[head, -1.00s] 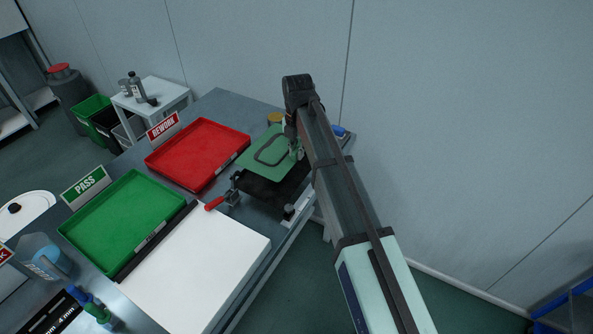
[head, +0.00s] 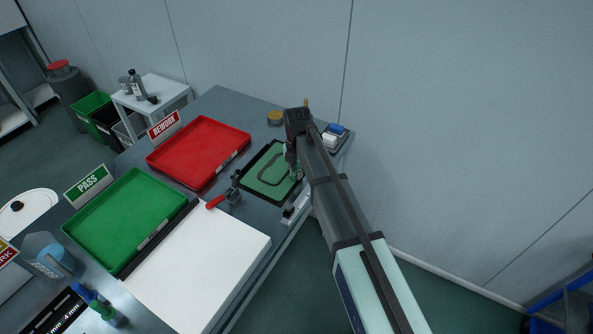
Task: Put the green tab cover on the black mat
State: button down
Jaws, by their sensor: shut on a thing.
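The green tab cover (head: 264,184), a flat green panel with a dark rounded loop on it, is low over the black mat (head: 276,204). A dark border of the mat shows around the cover's edges. I cannot tell from this view whether the cover touches the mat everywhere. My gripper (head: 296,174) is shut on the cover's right side, pointing down. My arm's wrist hides the cover's upper right part, and the fingertips are small and partly hidden.
A red-handled clamp (head: 220,200) stands at the mat's left corner. The red tray (head: 198,190) and green tray (head: 122,274) lie to the left, with a white board (head: 205,265) in front. A small holder with a blue-and-white item (head: 333,136) and a yellow-topped jar (head: 275,117) stand behind.

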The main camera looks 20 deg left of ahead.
jog(key=c, duration=1.1)
grip_release()
jog(key=shift+c, duration=0.2)
jog(key=shift+r, duration=0.1)
notch_tip(320, 180, up, 12)
jog(key=b, duration=0.2)
jog(key=shift+b, duration=0.4)
